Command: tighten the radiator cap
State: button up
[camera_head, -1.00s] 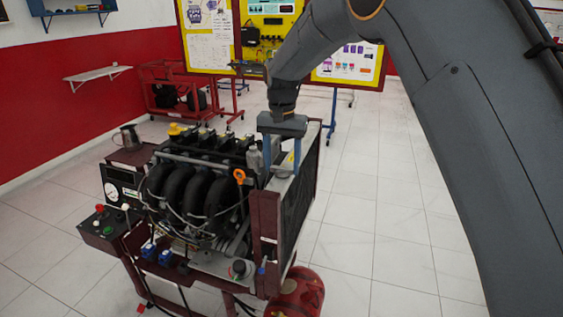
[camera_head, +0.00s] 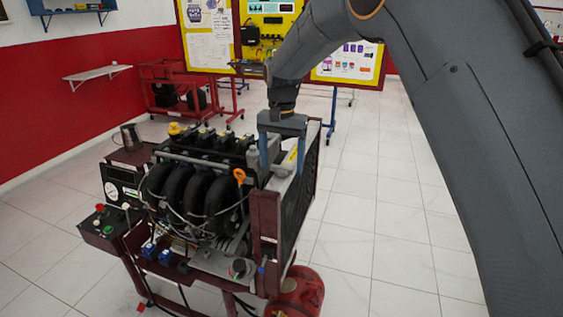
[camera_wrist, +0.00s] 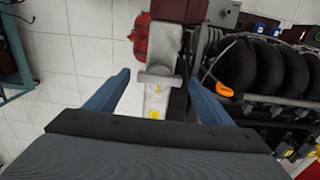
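The radiator top (camera_wrist: 165,38) is a pale metal strip at the right end of the engine stand. It also shows in the head view (camera_head: 280,184). A grey cap-like piece with two side ears (camera_wrist: 160,78), seemingly the radiator cap, sits on it in the wrist view. My gripper (camera_wrist: 158,80) is open, with one blue finger on each side of this piece and a visible gap to each. In the head view my gripper (camera_head: 282,165) points down over the radiator top, and the cap cannot be made out there. Contact height cannot be told.
The engine (camera_head: 195,185) with black intake pipes and an orange-ringed dipstick (camera_head: 239,175) stands left of my gripper. A pale bottle (camera_head: 253,158) is close to the left finger. A red gas cylinder (camera_head: 298,292) stands below. Floor at right is clear.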

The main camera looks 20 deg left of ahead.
aim_at(282, 167)
jog(key=shift+r+b, duration=1.2)
jog(key=shift+r, duration=2.7)
